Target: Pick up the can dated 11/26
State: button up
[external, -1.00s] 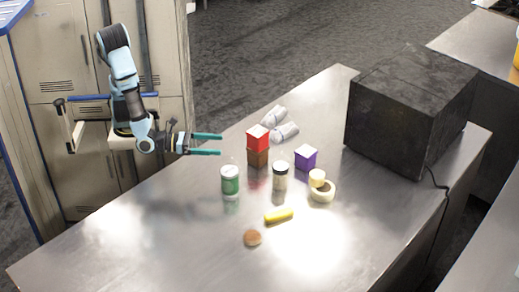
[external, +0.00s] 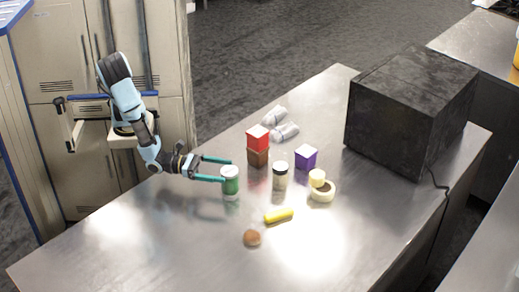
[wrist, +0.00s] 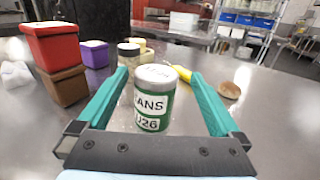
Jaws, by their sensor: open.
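A green can with a white label and silver lid (external: 230,184) stands upright on the metal table. In the wrist view the can (wrist: 153,105) shows label text ending in "ANS" and a date whose visible end looks like "/26"; the rest is turned out of sight. My gripper (external: 218,170) is open, low over the table. Its two teal fingers (wrist: 160,90) reach toward the can, one on each side in the wrist view, and the can stands between or just beyond the tips. Contact is not visible.
A yellow item (external: 279,215) and brown round item (external: 252,238) lie in front. The left table side is clear.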

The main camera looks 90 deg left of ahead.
aim_at(237, 171)
jog(key=p+x, duration=0.1)
jog(key=x, duration=0.4)
jog(key=shift+w+a+f+p, duration=0.15)
jog(key=shift+w+f+p, duration=0.1)
jog(key=shift+w+p, duration=0.15)
grip_shut()
dwell(0.5)
